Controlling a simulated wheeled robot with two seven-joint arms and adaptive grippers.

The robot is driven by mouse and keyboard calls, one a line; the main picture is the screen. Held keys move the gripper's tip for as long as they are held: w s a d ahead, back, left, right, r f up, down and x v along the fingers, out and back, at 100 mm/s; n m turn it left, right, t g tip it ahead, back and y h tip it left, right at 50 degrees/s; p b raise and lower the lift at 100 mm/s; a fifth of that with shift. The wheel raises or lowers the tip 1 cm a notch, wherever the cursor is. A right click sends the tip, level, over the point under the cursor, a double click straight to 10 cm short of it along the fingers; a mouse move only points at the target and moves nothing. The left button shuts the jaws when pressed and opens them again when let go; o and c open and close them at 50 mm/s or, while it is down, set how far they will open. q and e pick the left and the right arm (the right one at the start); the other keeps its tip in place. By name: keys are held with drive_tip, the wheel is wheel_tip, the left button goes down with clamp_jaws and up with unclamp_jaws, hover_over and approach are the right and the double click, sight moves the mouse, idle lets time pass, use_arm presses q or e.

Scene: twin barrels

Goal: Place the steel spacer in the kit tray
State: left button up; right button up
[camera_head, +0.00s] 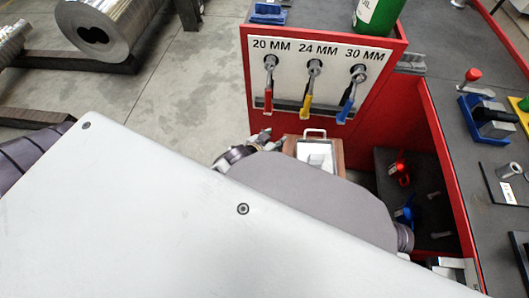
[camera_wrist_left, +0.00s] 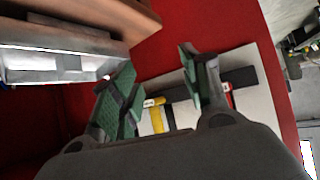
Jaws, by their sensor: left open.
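A small steel ring-like cylinder (camera_head: 509,170), which looks like the steel spacer, is on a dark plate at the right of the head view. I cannot tell for sure which thing is the kit tray. My left gripper (camera_head: 262,141) is partly hidden behind my own arm, beside a brown box (camera_head: 340,157) with a pale top and handle. In the left wrist view my left gripper (camera_wrist_left: 158,82) is open with nothing between its green-padded fingers. A metal box-like part (camera_wrist_left: 60,62) is beside its left finger. My right gripper is not in view.
A red cabinet holds a white tool panel (camera_head: 318,70) with red, yellow and blue-handled wrenches. A green bottle (camera_head: 377,15) stands on top. A recess with red and blue parts (camera_head: 404,214) lies right of the brown box. Clamps and blocks (camera_head: 490,120) crowd the right bench.

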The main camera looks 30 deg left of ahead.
use_arm(q)
drive_tip(key=s+d+f+g+h, duration=0.1)
drive_tip(key=s+g, duration=0.2)
drive_tip(key=s, duration=0.3)
drive_tip(key=s+d+f+m+g, duration=0.1)
drive_tip(key=s+f+g, duration=0.1)
drive_tip(key=s, duration=0.4)
drive_tip(key=shift+d+f+g+h, duration=0.3)
drive_tip(key=shift+g+h, duration=0.1)
drive_tip(key=shift+g, duration=0.1)
drive_tip(key=shift+s, duration=0.15)
